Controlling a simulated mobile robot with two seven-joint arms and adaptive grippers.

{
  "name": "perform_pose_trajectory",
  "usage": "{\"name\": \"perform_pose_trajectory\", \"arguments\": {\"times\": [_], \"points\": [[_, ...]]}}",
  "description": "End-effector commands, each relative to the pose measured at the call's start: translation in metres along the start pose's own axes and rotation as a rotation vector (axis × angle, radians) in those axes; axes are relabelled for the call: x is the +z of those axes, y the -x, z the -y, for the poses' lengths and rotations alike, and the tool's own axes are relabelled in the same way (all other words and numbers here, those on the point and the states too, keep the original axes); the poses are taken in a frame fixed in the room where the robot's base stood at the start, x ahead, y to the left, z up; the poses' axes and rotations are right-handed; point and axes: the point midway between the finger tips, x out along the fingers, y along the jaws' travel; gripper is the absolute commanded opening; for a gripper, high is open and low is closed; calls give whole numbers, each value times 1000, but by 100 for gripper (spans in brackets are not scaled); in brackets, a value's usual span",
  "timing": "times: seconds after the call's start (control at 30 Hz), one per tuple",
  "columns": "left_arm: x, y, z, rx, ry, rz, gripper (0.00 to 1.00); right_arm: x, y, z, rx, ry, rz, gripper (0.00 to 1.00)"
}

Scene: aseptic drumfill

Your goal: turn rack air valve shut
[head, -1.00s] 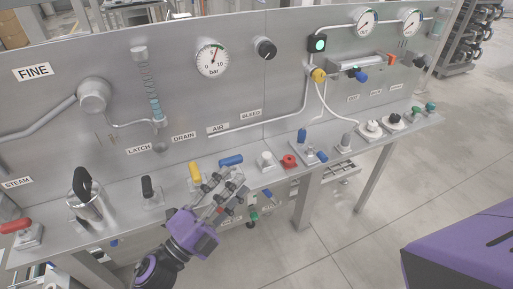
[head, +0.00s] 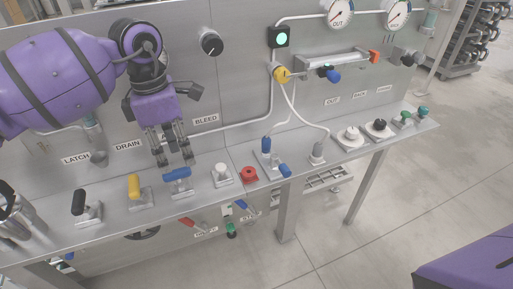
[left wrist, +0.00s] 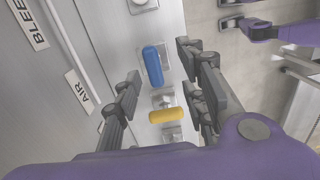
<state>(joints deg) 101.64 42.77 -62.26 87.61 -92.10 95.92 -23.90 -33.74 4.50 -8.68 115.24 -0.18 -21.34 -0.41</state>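The air valve has a blue lever handle (head: 177,175) on the bench ledge, in line with the AIR label (left wrist: 81,92). In the left wrist view the blue handle (left wrist: 152,65) lies along the gap between my fingers. My left gripper (head: 173,157) points down just above and behind the handle in the head view. Its fingers are spread, with nothing between them that I can see held; contact with the handle cannot be told. A purple and dark part of mine (left wrist: 285,31) shows at the top right of the wrist view, perhaps my right gripper; its state is unclear.
A yellow lever (head: 134,186) and a black lever (head: 79,203) stand left of the blue one. A white knob (head: 221,171) and a red knob (head: 249,174) stand to its right. The upright panel (head: 235,75) is close behind my gripper.

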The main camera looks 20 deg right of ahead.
Motion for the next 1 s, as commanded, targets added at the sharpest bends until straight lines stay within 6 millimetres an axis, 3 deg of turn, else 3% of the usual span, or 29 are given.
{"name": "perform_pose_trajectory", "arguments": {"times": [0.07, 0.17, 0.6, 1.0], "points": [[-9, 9, -8, 29, 2, -37, 38, -1, -2, 1, -1, 1, -3, 40], [-13, 8, -11, 39, 3, -54, 38, -3, -1, 1, -1, 1, -5, 40], [-14, -55, -12, 37, 2, -50, 38, -10, 1, 3, -3, -7, -15, 40], [-15, -64, -13, 38, 2, -49, 38, -8, 1, 2, -3, -6, -13, 40]]}}
